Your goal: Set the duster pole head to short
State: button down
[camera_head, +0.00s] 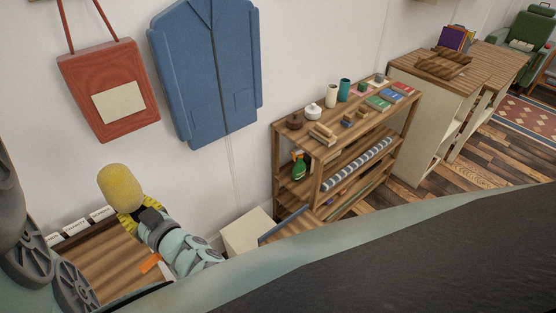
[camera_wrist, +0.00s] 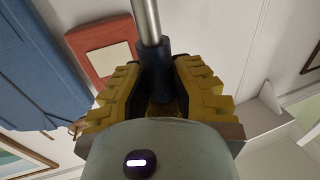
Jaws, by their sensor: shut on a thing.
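The duster's yellow fuzzy head (camera_head: 122,188) stands up just above my gripper (camera_head: 143,216) at the left of the head view. In the wrist view, my gripper's yellow stepped fingers (camera_wrist: 157,92) are shut on the duster pole's dark collar (camera_wrist: 155,68). The silver pole (camera_wrist: 146,20) runs from this collar out of the top of the wrist view. The pole's far end is out of view, and the head view does not show the silver part. I cannot read the head's length setting.
A wooden surface (camera_head: 112,266) with several small white label cards (camera_head: 75,227) lies below my gripper. An orange piece (camera_head: 150,263) shows there. A red bag (camera_head: 85,70) and blue jacket (camera_head: 205,70) hang on the wall behind. A filled shelf (camera_head: 310,160) stands right of a pale box (camera_head: 245,232).

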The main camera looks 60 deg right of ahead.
notch_tip(320, 180, down, 11)
jog(key=b, duration=0.7)
jog(key=shift+w, duration=0.1)
jog(key=shift+f, duration=0.1)
jog(key=c, duration=1.1)
grip_release()
jog(key=shift+s+f, duration=0.1)
jog(key=shift+s, duration=0.1)
jog(key=shift+c, duration=0.2)
jog(key=o, duration=0.4)
jog(key=shift+w, duration=0.1)
jog(key=shift+c, duration=0.2)
jog(key=shift+r, duration=0.2)
jog(key=s, duration=1.2)
